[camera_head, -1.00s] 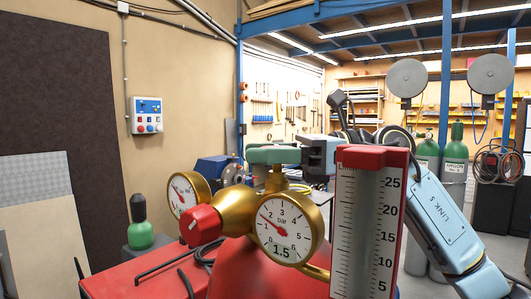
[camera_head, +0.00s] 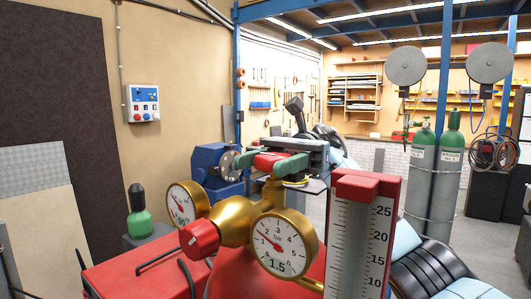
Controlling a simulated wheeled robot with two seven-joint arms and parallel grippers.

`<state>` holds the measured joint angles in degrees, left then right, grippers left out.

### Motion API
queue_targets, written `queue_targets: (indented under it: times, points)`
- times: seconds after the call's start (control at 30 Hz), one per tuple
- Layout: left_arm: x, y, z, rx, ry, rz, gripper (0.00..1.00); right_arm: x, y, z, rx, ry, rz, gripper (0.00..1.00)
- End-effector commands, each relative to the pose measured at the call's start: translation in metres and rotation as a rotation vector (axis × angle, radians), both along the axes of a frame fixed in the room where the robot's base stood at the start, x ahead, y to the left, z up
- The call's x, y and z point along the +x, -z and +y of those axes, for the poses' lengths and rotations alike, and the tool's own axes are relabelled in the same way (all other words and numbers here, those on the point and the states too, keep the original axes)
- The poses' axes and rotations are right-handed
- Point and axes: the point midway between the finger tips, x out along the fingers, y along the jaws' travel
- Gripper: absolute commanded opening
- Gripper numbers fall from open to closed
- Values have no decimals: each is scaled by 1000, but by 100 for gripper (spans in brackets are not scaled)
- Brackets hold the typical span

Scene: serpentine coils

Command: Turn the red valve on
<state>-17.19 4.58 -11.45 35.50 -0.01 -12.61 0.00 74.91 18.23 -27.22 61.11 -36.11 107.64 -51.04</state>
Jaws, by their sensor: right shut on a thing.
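The red valve handle (camera_head: 271,159) sits on top of the brass regulator (camera_head: 236,216), above a red body in the centre. My right gripper (camera_head: 260,164) reaches in from the right and is shut on the valve handle, with a green finger on each side of it. The fingers hide much of the handle. A front gauge (camera_head: 285,246) shows 1.5, and a second gauge (camera_head: 183,203) stands behind at the left. A red knob (camera_head: 199,238) faces forward on the regulator. My left gripper is not in view.
A tall red-capped scale (camera_head: 362,230) stands close in front, right of the regulator. A red case (camera_head: 143,268) lies at the lower left by a small green bottle (camera_head: 139,222). Blue machinery (camera_head: 210,165) and gas cylinders (camera_head: 433,180) stand behind.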

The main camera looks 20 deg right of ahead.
Motion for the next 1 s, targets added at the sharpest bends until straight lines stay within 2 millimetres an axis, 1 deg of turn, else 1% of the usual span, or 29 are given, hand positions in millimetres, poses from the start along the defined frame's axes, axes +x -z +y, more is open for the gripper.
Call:
queue_targets:
  times: [0.1, 0.3, 0.8, 0.83, 1.0]
  points:
    - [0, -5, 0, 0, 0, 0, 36, -1, -1, 0, -2, -56, -1, 29]
    - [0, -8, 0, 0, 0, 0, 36, -1, 1, -1, -3, -109, -1, 29]
    - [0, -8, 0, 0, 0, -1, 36, -2, 2, -1, -4, -127, -1, 29]
    - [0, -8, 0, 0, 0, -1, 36, -2, 2, -1, -4, -127, -1, 53]
    - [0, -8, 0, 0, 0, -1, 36, -2, 2, -1, -4, -127, -1, 74]
